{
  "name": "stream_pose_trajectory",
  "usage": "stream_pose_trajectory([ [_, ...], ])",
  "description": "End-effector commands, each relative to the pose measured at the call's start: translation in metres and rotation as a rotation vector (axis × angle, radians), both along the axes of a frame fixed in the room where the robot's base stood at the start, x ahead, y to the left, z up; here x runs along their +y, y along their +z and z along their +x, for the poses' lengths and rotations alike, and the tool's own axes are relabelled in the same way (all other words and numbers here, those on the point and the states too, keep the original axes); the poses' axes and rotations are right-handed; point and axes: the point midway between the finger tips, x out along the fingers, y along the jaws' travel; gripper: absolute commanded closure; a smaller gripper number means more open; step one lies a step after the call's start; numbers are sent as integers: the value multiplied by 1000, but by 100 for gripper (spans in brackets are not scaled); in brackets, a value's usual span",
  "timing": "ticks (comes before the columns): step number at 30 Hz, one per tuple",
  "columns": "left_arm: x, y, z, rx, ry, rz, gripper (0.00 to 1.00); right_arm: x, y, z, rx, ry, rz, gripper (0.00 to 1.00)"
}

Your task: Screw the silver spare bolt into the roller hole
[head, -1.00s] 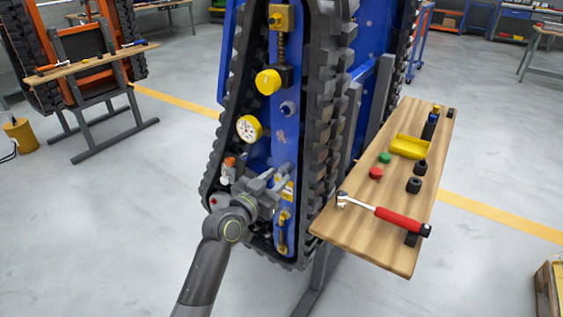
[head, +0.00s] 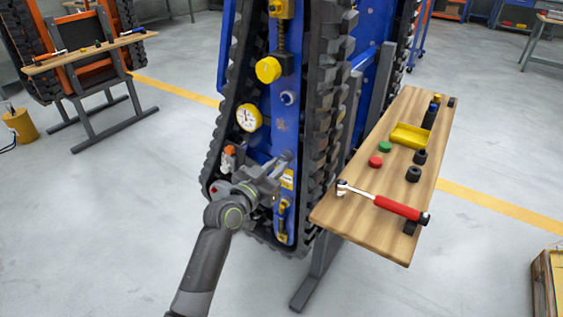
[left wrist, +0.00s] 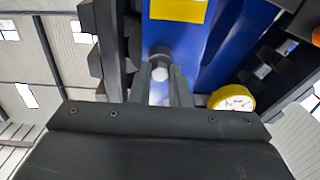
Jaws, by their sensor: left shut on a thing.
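My left gripper (head: 281,165) is at the lower part of the blue track carrier (head: 283,125), in front of its side face. In the left wrist view its two fingers (left wrist: 160,88) are shut on a small pale silver piece, which looks like the silver bolt (left wrist: 158,73). A dark round part on the blue face is right beyond the bolt; I cannot tell whether they touch. The bolt is too small to make out in the head view. I cannot make out the roller hole clearly. My right gripper is not in view.
A yellow-rimmed gauge (head: 247,118) and yellow knob (head: 268,69) are above the gripper. Black track links (head: 322,125) flank the blue face. A wooden shelf (head: 355,220) at right holds a red-handled ratchet (head: 395,207), a yellow tray (head: 410,135) and caps.

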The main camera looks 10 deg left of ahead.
Motion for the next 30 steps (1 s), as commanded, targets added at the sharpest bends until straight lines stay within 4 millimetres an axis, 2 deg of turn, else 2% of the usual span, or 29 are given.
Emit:
stream_pose_trajectory([
  [5,0,-6,0,-58,0,145,100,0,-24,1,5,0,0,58],
  [7,0,-7,0,-89,0,233,100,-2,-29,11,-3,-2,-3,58],
  [18,0,-6,0,-259,1,703,100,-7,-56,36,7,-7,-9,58],
  [24,0,-1,0,-284,0,783,100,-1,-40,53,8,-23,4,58],
  [30,0,0,0,-289,0,799,100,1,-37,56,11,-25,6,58],
])
